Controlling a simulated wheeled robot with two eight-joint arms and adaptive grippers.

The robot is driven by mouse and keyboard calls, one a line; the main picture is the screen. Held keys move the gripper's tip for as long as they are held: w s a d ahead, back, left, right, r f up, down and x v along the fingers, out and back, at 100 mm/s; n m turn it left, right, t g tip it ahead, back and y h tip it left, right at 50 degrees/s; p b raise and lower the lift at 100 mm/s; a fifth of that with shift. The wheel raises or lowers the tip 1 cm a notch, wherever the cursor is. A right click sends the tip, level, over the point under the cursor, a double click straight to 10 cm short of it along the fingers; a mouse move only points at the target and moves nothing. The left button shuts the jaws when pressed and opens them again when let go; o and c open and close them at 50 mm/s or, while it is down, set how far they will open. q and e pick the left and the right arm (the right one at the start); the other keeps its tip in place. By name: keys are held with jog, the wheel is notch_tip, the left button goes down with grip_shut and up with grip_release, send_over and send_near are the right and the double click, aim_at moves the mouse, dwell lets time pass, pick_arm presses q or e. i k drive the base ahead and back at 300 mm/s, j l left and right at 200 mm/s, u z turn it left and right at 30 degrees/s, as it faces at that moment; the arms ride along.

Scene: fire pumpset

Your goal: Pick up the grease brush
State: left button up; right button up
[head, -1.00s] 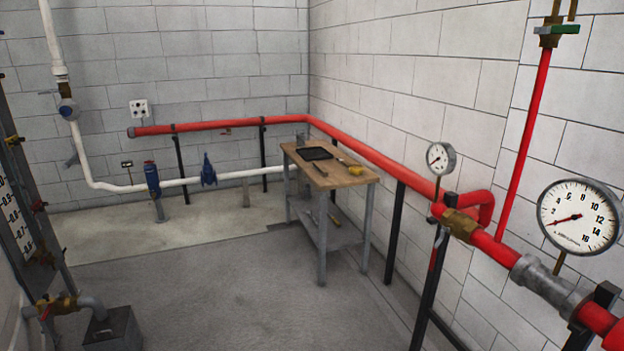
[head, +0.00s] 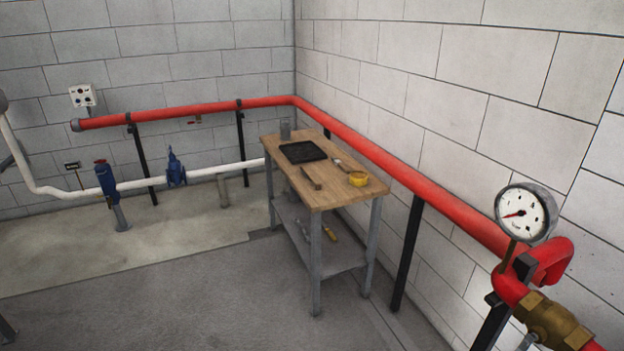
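A wooden-topped workbench (head: 335,192) stands against the right wall in the head view, with small items on it. A thin tool (head: 343,165) with a pale brown part lies near the wall side, close to a yellow ring-shaped item (head: 358,179). A dark narrow tool (head: 311,177) lies near the front left edge. Either tool could be the grease brush; they are too small to tell. A yellow-handled tool (head: 329,233) lies on the lower shelf, partly hidden by a table leg. Neither of my grippers is in view.
A black tray (head: 302,152) and a grey can (head: 285,131) are on the bench top. A red pipe (head: 400,179) runs along the wall behind the bench, with a gauge (head: 525,214) at right. The grey floor (head: 190,300) left of the bench is clear.

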aim_at(338, 162)
jog(key=i+z, duration=0.15)
jog(key=i, duration=0.25)
jog(key=i+j+z, duration=0.1)
jog(key=i, duration=0.3)
jog(key=u, duration=4.4)
jog(key=z, duration=4.4)
jog(key=i+j+u, duration=0.15)
jog(key=u, duration=0.3)
jog(key=i+u, duration=0.2)
jog(key=u, duration=0.25)
